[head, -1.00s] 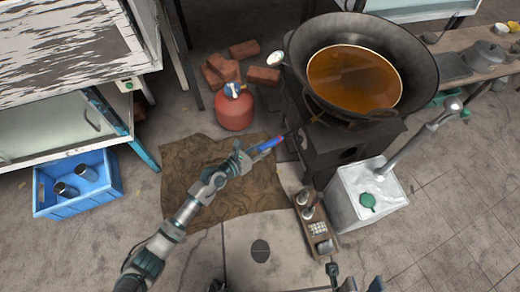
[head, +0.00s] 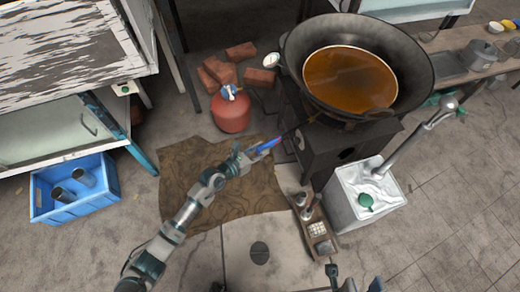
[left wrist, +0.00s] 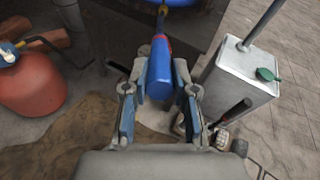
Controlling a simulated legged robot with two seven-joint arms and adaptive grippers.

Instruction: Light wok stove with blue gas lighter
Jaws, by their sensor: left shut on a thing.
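My left gripper (head: 256,150) is shut on the blue gas lighter (head: 268,143), just left of the wok stove (head: 335,150). In the left wrist view the lighter (left wrist: 160,78) sits between the two fingers (left wrist: 158,95), its nozzle pointing away from me. In the head view the dark nozzle reaches to the stove's upper left edge, under the wok (head: 415,70). The wok holds orange-brown liquid (head: 350,80). A bright blue patch shows at the wrist view's top edge; I cannot tell what it is. My right gripper (head: 355,284) is partly cut off at the bottom edge.
A red gas canister (head: 231,112) and bricks (head: 215,75) stand left of the stove. A white container (head: 345,205) with a green cap stands in front of it. A wooden tray (head: 322,250) and brown mat (head: 200,170) lie nearby. A blue crate (head: 90,205) is at left.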

